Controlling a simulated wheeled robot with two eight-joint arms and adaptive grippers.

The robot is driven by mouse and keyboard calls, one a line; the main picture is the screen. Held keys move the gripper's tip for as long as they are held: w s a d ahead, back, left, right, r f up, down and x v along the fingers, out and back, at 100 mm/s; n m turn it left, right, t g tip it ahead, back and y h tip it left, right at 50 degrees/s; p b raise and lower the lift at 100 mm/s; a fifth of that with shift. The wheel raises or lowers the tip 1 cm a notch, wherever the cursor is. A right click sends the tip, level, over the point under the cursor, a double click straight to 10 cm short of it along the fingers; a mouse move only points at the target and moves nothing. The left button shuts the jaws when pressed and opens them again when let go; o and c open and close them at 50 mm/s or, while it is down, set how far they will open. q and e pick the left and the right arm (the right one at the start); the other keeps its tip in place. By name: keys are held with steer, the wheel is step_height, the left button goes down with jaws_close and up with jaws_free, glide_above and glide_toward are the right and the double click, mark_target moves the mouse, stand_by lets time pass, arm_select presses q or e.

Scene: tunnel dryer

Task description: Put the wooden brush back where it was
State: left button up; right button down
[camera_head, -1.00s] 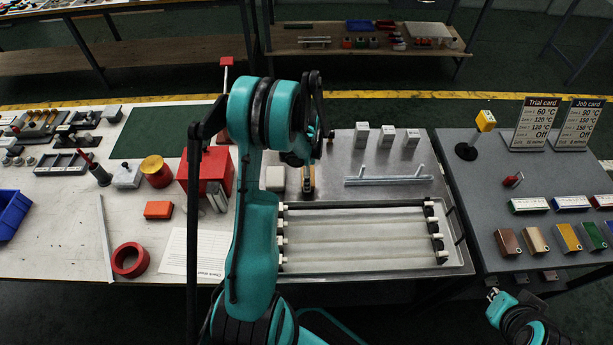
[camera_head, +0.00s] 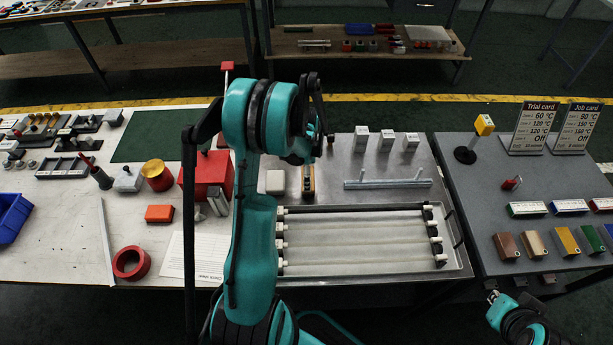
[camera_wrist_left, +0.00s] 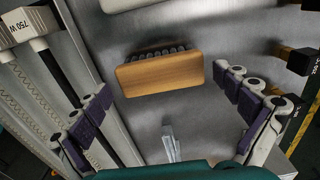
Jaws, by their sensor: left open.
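The wooden brush (camera_head: 308,192) is on the metal plate, just behind the roller frame; it also shows in the left wrist view (camera_wrist_left: 165,76), wooden block nearer me and dark bristles along its far edge. My left gripper (camera_wrist_left: 163,82) is open, its purple-padded fingers spread apart on either side of the brush in that view, with bare metal showing between each finger and the block. In the head view my left arm hides most of that gripper. My right gripper (camera_head: 492,296) is low at the right, far from the brush; its jaws are too small to judge.
A white block (camera_head: 275,182) stands left of the brush, a red box (camera_head: 207,172) further left. A metal bar with pegs (camera_head: 388,184) lies to the right. The roller frame (camera_head: 455,262) is in front. Small grey blocks (camera_head: 386,142) stand behind.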

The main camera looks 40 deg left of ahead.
arm_select(q)
steer(key=d+r+n+t+p, duration=0.1)
steer(key=d+r, duration=0.2)
steer(key=r, duration=0.3)
steer(key=s+d+r+n+p, duration=0.1)
steer(key=d+r, duration=0.1)
steer(key=r, duration=0.3)
steer(key=d+r+n+t+p, duration=0.1)
steer(key=d+r, duration=0.2)
steer(key=r, duration=0.3)
steer(key=s+d+r+n+t, duration=0.2)
steer(key=s+d+r+n, duration=0.1)
steer(key=s+d, duration=0.3)
steer(key=s+d+r+n+t, duration=0.3)
steer(key=s+d+r+n, duration=0.1)
steer(key=d, duration=0.5)
steer(key=shift+s, duration=0.9)
